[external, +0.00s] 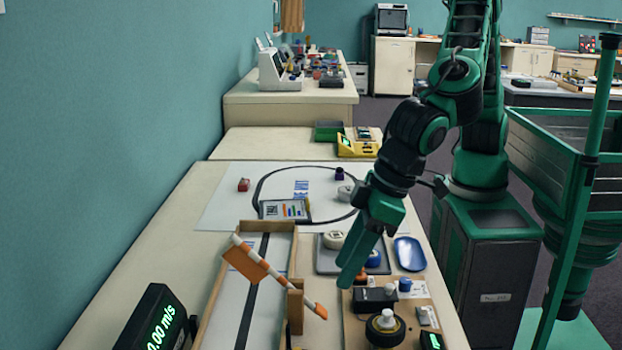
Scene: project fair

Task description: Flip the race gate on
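The race gate is an orange-and-white striped arm (275,277) on an orange-brown post (295,308), set across a wooden-walled track (212,300). The striped arm is tilted, high at the left and low at the right, with an orange flag at its left. My gripper (352,272) points down just right of the gate, over the control boards. Its green fingers show from the side, so I cannot see a gap or anything held. Below it are a black box (373,300) and a round white-topped knob (386,320) on a wooden board; part of the board area is hidden.
A black display (158,318) reading about 0.00 m/s stands at the lower left. A blue tray (409,253) lies right of my gripper. A white mat (222,205) with a black loop track lies behind. The left tabletop strip is clear.

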